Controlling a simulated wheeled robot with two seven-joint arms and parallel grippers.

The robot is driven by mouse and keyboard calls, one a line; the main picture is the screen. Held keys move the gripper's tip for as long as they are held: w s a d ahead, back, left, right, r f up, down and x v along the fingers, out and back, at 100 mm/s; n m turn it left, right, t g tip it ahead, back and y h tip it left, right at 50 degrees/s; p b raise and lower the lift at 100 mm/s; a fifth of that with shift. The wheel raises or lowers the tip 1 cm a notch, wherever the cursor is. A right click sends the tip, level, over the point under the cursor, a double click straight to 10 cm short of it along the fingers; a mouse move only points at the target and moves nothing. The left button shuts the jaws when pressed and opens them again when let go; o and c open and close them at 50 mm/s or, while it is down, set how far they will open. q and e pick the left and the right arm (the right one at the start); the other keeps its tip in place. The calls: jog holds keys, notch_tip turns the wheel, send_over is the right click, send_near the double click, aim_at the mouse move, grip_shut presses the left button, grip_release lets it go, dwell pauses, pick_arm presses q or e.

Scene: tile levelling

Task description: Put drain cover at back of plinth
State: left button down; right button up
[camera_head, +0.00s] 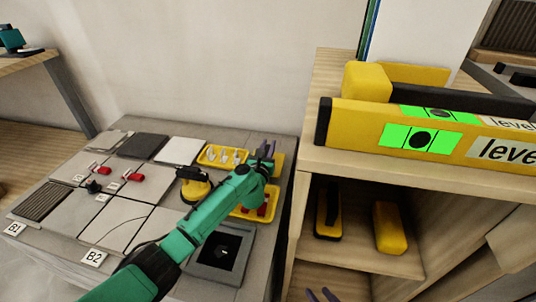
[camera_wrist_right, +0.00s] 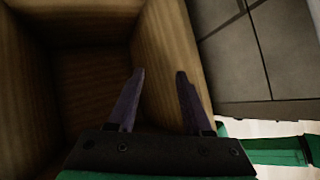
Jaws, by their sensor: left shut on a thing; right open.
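The grey plinth (camera_head: 60,245) carries several tiles. A dark ribbed grate (camera_head: 43,203), which looks like a drain cover, lies at its front left by the B1 label. A dark square frame with a black centre (camera_head: 220,252) lies at the right; I cannot tell whether it is a drain part. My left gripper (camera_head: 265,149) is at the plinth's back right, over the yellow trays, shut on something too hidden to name. My right gripper (camera_wrist_right: 157,75) is open with nothing between its fingers, by a wooden shelf compartment; its tips show low in the head view (camera_head: 323,295).
Yellow trays (camera_head: 222,155) with small white and red parts, and a yellow-black tool (camera_head: 194,184), stand on the plinth. A wooden shelf unit (camera_head: 310,160) at right bears a large yellow level (camera_head: 360,130). Yellow items (camera_head: 390,228) sit inside the shelf.

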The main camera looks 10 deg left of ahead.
pick_arm(q)
jog(key=shift+f, duration=0.8)
jog(key=shift+f+b, duration=0.1)
jog(key=shift+b, duration=0.2)
jog(key=shift+f+b, duration=0.3)
jog(key=shift+f, duration=0.2)
pick_arm(e)
jog(key=shift+s+a+f+t+y, duration=0.15)
jog(key=shift+a+f+t+y, duration=0.25)
jog(key=shift+a+f+t, duration=0.3)
pick_arm(q)
jog(key=shift+s, duration=0.1)
pick_arm(e)
jog(key=shift+d, duration=0.1)
pick_arm(q)
jog(key=c, duration=0.7)
grip_release()
jog(key=shift+f, duration=0.2)
pick_arm(e)
jog(key=shift+r, duration=0.1)
